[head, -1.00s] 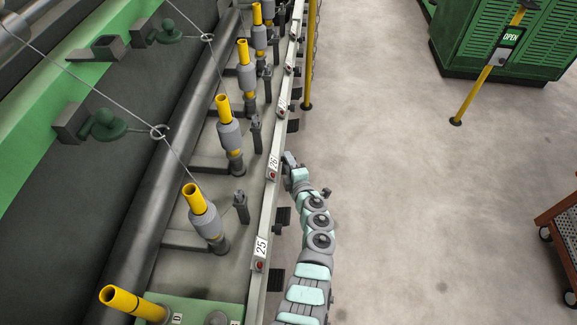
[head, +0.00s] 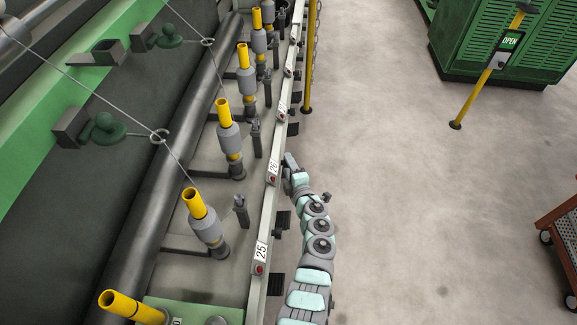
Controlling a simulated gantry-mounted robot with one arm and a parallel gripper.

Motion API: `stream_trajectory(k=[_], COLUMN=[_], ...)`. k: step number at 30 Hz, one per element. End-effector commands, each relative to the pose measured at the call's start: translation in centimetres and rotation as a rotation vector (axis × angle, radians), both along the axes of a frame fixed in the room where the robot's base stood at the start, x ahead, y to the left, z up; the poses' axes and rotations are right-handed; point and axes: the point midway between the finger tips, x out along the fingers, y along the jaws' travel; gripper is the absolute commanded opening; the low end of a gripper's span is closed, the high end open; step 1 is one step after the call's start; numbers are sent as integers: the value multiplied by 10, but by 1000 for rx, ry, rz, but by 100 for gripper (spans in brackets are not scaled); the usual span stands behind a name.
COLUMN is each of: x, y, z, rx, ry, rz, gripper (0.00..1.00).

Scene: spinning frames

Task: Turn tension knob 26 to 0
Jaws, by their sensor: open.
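The white label 26 (head: 273,167) with a red button sits on the grey front rail, beside the second spindle from the front. I cannot make out tension knob 26 itself. Green knob-like parts on the green beam at left, one (head: 104,127) near and one (head: 171,30) farther back, carry wire loops with yarn; no numbers show on them. My gripper (head: 289,160) is at the outer right side of the rail, close to label 26. Its fingers are small in the view, and it holds nothing that I can see.
Label 25 (head: 260,256) is nearer on the rail. Dark brackets (head: 282,221) stick out from the rail's right side. Yellow-tubed spindles (head: 229,137) stand behind it. A yellow post (head: 307,85) rises beyond my gripper.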

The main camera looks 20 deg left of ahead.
Motion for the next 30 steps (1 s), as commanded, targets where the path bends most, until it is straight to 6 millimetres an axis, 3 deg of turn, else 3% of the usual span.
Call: stream_trajectory(k=[18,30], x=[-68,-79], y=[-57,-66], z=[21,25], rx=[-3,0], ry=[2,-1], rz=[1,1], gripper=[51,51])
